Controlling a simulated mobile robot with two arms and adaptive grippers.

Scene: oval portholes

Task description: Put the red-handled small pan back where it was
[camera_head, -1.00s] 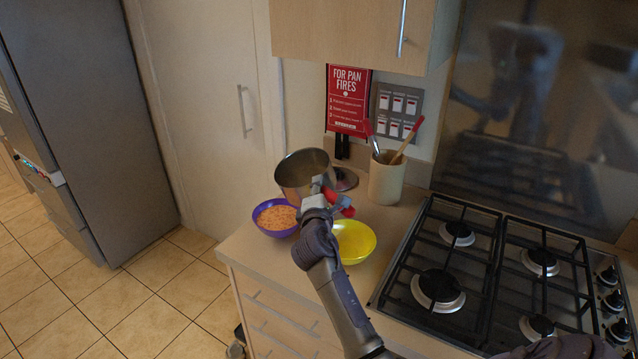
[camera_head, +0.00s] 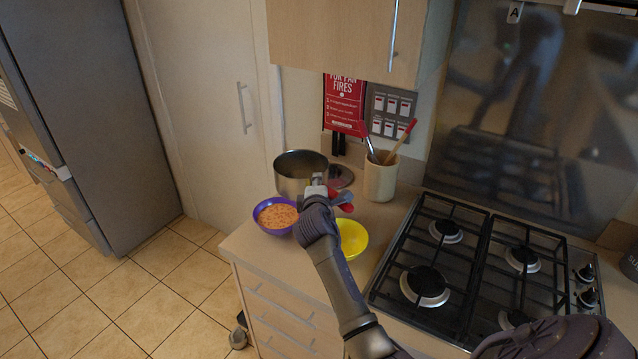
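The small steel pan (camera_head: 296,181) looks upright at the back left of the counter, behind the purple bowl. Its base seems to rest on the counter, but its contact there is partly hidden. Its red handle (camera_head: 334,193) points to the right and front and is largely covered by my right gripper. My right gripper (camera_head: 331,188), whose arm reaches up from the bottom right, is at the handle. Its grey fingertips look spread apart on either side of the red, so it appears open around the handle. My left gripper is not in view.
The purple bowl (camera_head: 260,222) with orange food and the yellow bowl (camera_head: 356,241) stand in front of the pan. A utensil crock (camera_head: 380,182) and a round flat dark thing (camera_head: 341,177) are to its right. The gas hob (camera_head: 470,262) fills the right.

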